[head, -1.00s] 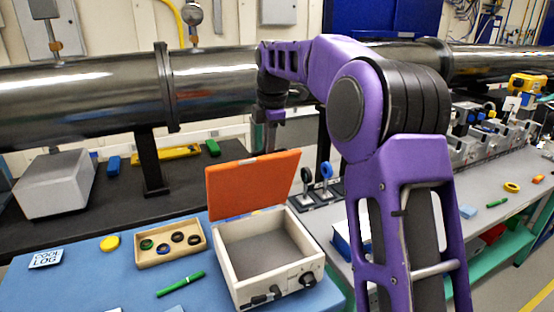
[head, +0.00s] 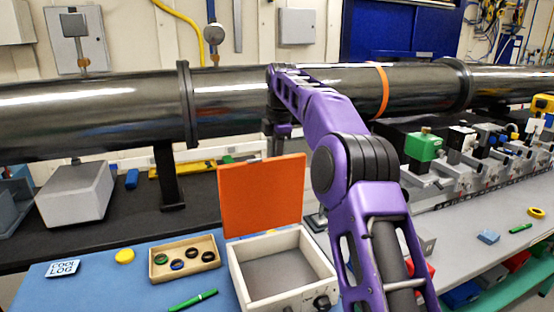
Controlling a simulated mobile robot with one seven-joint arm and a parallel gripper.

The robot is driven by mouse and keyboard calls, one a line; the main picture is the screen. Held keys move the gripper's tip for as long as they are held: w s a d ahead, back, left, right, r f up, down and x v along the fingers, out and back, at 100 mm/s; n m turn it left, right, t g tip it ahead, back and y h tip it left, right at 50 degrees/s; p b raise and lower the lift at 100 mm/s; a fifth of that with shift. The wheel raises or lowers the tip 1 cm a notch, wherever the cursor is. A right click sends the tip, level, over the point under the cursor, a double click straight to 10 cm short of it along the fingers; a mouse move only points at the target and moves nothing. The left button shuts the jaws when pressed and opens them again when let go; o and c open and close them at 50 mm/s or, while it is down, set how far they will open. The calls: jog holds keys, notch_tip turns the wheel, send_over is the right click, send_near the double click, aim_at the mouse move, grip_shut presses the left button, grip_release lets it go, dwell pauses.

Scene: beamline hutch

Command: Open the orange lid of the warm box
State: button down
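The warm box is a cream, open-topped box (head: 242,281) on the blue mat, with a grey, empty inside and dark knobs on its front. Its orange lid (head: 262,196) stands raised, close to upright, along the back edge of the box. My gripper (head: 280,150) is behind the top edge of the lid, in front of the large pipe. Its fingers are small and partly hidden by the lid, so I cannot tell whether they are open or touching the lid.
A wooden tray (head: 156,273) with several rings, a yellow disc (head: 124,256), a green marker (head: 193,299) and a card (head: 63,268) lie left of the box. The metal pipe (head: 90,112) runs across behind. Optics equipment (head: 455,165) stands at right.

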jog(key=shift+a, duration=0.1)
jog(key=c, duration=0.9)
grip_release()
jog(key=shift+o, duration=0.3)
